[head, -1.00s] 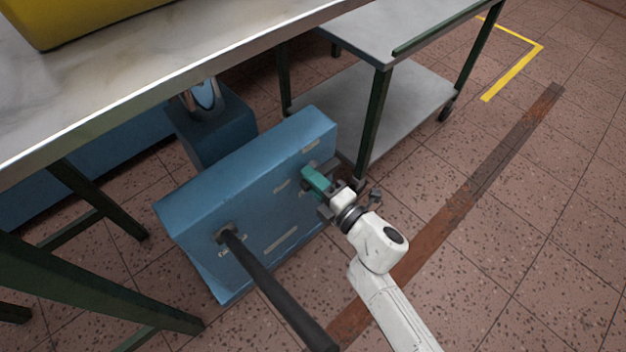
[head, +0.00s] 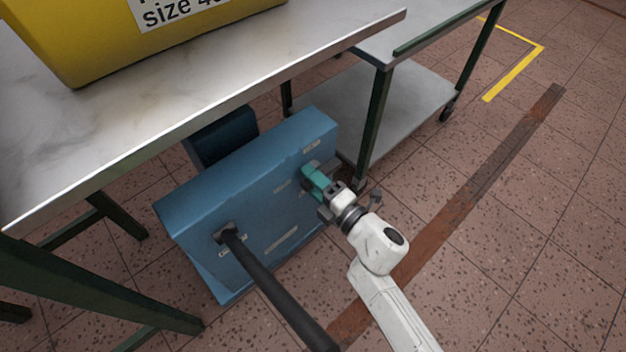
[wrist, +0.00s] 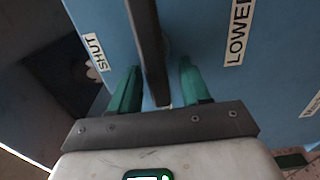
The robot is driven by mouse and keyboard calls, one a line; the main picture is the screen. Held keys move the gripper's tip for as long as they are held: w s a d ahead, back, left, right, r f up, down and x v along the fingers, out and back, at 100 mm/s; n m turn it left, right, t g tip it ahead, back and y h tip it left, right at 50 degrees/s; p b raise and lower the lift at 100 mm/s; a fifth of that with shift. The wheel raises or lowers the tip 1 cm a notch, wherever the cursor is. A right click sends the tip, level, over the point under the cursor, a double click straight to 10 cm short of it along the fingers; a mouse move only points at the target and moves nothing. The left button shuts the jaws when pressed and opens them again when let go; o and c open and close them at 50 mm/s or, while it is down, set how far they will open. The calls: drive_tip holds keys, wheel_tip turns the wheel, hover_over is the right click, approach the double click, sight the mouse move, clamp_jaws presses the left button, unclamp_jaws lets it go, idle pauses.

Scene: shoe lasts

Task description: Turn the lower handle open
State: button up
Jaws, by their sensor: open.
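My gripper (head: 318,182) with green fingers is at the right part of the front of a blue box (head: 255,200), under the table edge. In the wrist view the gripper (wrist: 160,78) is open, with one finger on each side of a dark bar, the lower handle (wrist: 150,45). I cannot tell whether either finger touches it. The label LOWER (wrist: 239,30) is to the right of the bar and the label SHUT (wrist: 95,52) to its left. In the head view my gripper mostly hides this handle.
A long dark bar (head: 275,290) sticks out from the box's left part towards me. A pale table (head: 150,130) bearing a yellow bin (head: 130,40) overhangs the box. A grey cart (head: 410,105) stands behind at right. Open tiled floor (head: 540,230) lies to the right.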

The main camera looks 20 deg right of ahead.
drive_tip(key=p+v, duration=0.2)
drive_tip(key=v, duration=0.8)
drive_tip(key=shift+s+p, duration=0.3)
drive_tip(key=shift+s, duration=0.1)
drive_tip(key=shift+d, duration=0.1)
drive_tip(key=s+d+f+m+g+h, duration=0.2)
drive_tip(key=d+m+g+h, duration=0.55)
drive_tip(key=d+m, duration=0.6)
drive_tip(key=s+a+f+m+g+y, duration=0.1)
drive_tip(key=s+a+m+g, duration=0.25)
drive_tip(key=s, duration=0.45)
drive_tip(key=s+a+f+m+g+y, duration=0.1)
drive_tip(key=s+a+m+g, duration=0.3)
drive_tip(key=s, duration=0.5)
wheel_tip(320, 180, up, 37)
drive_tip(key=d+m+g+p, duration=0.1)
drive_tip(key=p, duration=3.6)
drive_tip(key=shift+w, duration=0.15)
